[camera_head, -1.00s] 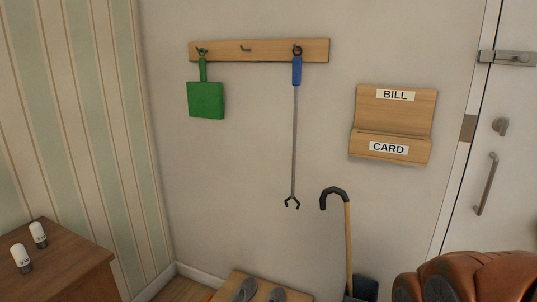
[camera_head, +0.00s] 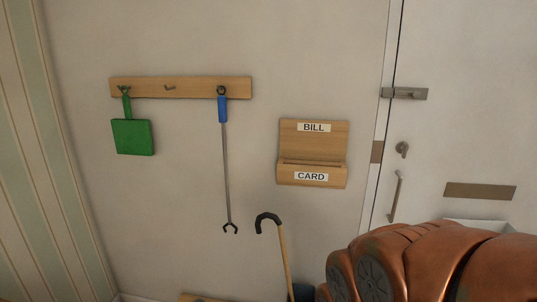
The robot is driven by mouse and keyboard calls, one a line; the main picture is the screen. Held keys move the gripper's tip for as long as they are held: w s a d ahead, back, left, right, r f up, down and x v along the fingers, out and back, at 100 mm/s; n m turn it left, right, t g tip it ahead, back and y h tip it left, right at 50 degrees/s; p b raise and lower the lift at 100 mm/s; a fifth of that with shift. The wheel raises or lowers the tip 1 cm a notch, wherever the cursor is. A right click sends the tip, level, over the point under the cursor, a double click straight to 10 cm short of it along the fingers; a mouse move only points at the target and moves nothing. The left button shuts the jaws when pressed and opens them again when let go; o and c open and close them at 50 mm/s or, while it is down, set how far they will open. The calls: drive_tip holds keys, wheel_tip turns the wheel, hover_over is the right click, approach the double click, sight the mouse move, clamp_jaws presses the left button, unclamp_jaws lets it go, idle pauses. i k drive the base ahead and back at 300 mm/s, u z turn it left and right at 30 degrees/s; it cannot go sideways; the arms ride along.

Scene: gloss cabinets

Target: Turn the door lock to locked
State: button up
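The white door (camera_head: 470,130) stands at the right and looks closed against its frame. The door lock, a small grey turn knob (camera_head: 402,149), sits near the door's left edge, above a long vertical handle (camera_head: 395,196). A metal slide bolt (camera_head: 404,93) is mounted higher, at the door's left edge. The lock's exact setting is too small to tell. My copper-coloured arm fills the lower right, below and in front of the door. My gripper is not in view.
A hook rail (camera_head: 180,88) on the wall holds a green dustpan (camera_head: 132,136) and a blue-handled grabber (camera_head: 222,110). A wooden bill and card holder (camera_head: 313,153) hangs right of them. A cane (camera_head: 269,220) stands below. A brown slot plate (camera_head: 480,191) is on the door.

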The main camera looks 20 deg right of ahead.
sight(404, 149)
drive_tip(key=z, duration=1.8)
drive_tip(key=k, duration=0.25)
drive_tip(key=u, duration=1.6)
drive_tip(key=i, duration=0.5)
drive_tip(key=u, duration=0.05)
